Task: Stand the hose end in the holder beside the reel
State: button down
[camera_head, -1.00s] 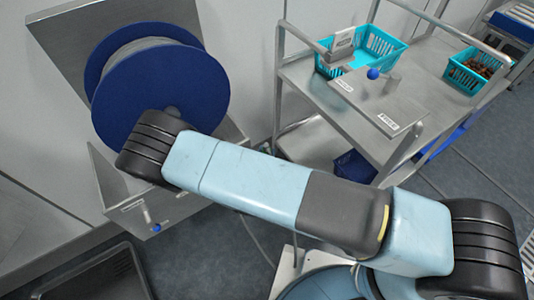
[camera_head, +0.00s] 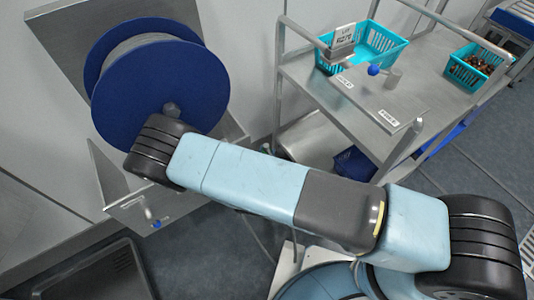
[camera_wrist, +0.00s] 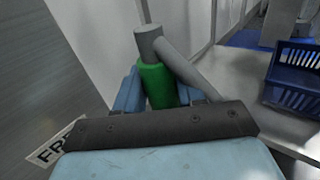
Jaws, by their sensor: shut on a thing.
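In the wrist view my gripper (camera_wrist: 160,92), with its light-blue fingers, is shut around the green part (camera_wrist: 157,80) of what looks like the hose end. A grey stub (camera_wrist: 148,40) rises above the green, and a second grey tube (camera_wrist: 188,68) slants away to the right. My gripper does not show in the head view. There the blue reel (camera_head: 158,95) stands at the left against the wall. Below it is a metal bracket (camera_head: 112,180) with a small grey fitting (camera_head: 145,207) and a blue knob (camera_head: 157,224). I cannot tell if this is the holder.
A metal trolley (camera_head: 340,100) at the right carries a turquoise basket (camera_head: 375,45), a second basket (camera_head: 478,68) with dates, and labelled plates. A blue crate (camera_wrist: 295,70) is at the right in the wrist view. A dark tray (camera_head: 100,275) lies at the lower left.

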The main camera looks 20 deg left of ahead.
jog(key=shift+f, duration=0.1)
jog(key=c, duration=0.6)
grip_release()
jog(key=shift+s, duration=0.1)
jog(key=s, duration=1.3)
jog(key=shift+s+d, duration=0.25)
jog(key=shift+s, duration=0.05)
jog(key=shift+s, duration=0.1)
